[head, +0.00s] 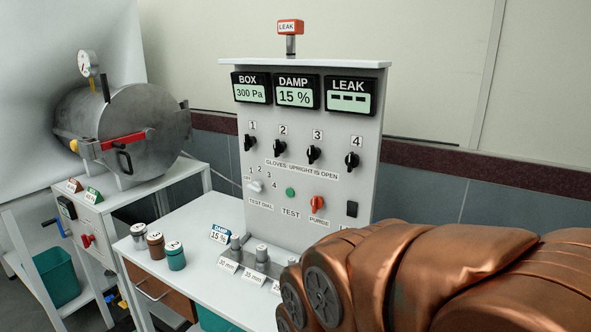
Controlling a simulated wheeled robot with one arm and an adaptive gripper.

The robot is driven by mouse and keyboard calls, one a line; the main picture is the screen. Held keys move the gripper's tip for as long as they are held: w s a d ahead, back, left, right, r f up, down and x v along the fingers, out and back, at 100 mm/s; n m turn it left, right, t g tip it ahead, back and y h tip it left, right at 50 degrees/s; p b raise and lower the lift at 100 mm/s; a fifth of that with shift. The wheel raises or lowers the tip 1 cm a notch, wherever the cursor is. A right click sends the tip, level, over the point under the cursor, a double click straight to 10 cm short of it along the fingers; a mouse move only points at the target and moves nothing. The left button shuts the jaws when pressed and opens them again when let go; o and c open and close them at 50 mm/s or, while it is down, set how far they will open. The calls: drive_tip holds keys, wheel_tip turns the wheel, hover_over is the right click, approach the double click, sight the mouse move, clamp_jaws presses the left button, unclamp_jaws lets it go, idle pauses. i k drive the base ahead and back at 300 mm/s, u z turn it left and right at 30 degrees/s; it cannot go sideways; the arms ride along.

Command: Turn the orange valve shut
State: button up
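My copper-coloured arm fills the lower right, in front of the panel's bottom corner. My gripper is not in view, and nothing is seen touching the knob.
Several black glove knobs (313,154) are above the valve, and a black switch (351,209) is to its right. Small jars (175,256) and metal cylinders (262,253) stand on the white table (190,221). A steel chamber (150,110) stands left.

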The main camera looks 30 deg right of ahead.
sight(316, 202)
drive_tip(key=u, duration=0.15)
drive_tip(key=k, duration=0.85)
drive_tip(key=u, duration=0.85)
drive_tip(key=i, duration=0.45)
drive_tip(key=z, duration=0.05)
